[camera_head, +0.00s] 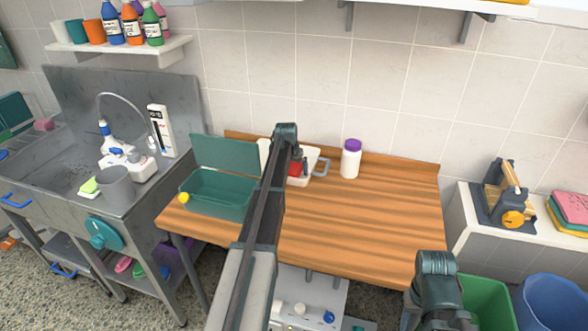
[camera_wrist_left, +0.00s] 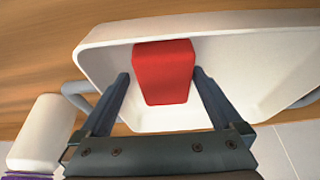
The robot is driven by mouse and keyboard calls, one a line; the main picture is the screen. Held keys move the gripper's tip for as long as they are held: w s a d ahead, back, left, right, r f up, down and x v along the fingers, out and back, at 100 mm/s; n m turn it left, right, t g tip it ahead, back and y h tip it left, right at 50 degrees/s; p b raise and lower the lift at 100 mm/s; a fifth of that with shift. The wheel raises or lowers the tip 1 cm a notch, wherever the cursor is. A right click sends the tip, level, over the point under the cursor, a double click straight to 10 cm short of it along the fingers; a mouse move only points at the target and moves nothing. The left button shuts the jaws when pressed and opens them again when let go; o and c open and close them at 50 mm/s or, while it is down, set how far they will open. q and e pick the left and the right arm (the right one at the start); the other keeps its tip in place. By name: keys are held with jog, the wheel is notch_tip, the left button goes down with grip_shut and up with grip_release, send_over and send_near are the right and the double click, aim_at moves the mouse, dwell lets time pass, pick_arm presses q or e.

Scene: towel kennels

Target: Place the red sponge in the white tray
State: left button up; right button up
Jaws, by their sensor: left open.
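The red sponge (camera_head: 294,169) is inside the white tray (camera_head: 314,152) on the wooden table, partly hidden by my left arm in the head view. In the left wrist view the sponge (camera_wrist_left: 164,66) appears to lie on the floor of the tray (camera_wrist_left: 100,45). My left gripper (camera_wrist_left: 162,76) is open, with one finger on each side of the sponge. A small gap shows at the left finger; I cannot tell whether the right finger touches. My right arm shows at the lower right of the head view, but its gripper does not.
A white bottle with a purple lid (camera_head: 351,160) stands just right of the tray. An open green box (camera_head: 218,193) sits to the left. The table's right half (camera_head: 385,205) is clear. A sink (camera_head: 70,165) is at left, bins (camera_head: 488,300) at lower right.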

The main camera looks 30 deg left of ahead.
pick_arm(q)
jog(key=p+v, duration=1.1)
jog(key=v, duration=0.1)
jog(key=shift+s, duration=0.1)
jog(key=s+d+m+g, duration=0.1)
jog(key=s+d, duration=0.3)
jog(key=d, duration=0.5)
jog(key=s+d+f+m+g, duration=0.1)
jog(key=s+d, duration=0.4)
jog(key=d, duration=0.5)
jog(key=s+d+m, duration=0.1)
jog(key=s+d, duration=0.3)
jog(key=d, duration=0.5)
jog(key=s+d+m+g, duration=0.1)
jog(key=s+d, duration=0.5)
jog(key=s, duration=0.3)
jog(key=s+d+m+g, duration=0.1)
jog(key=s+d+m, duration=0.1)
jog(key=s+d, duration=0.5)
jog(key=s, duration=0.3)
jog(key=shift+s+d+f+g, duration=0.15)
jog(key=shift+d+f+g, duration=0.05)
jog(key=shift+d+g, duration=0.1)
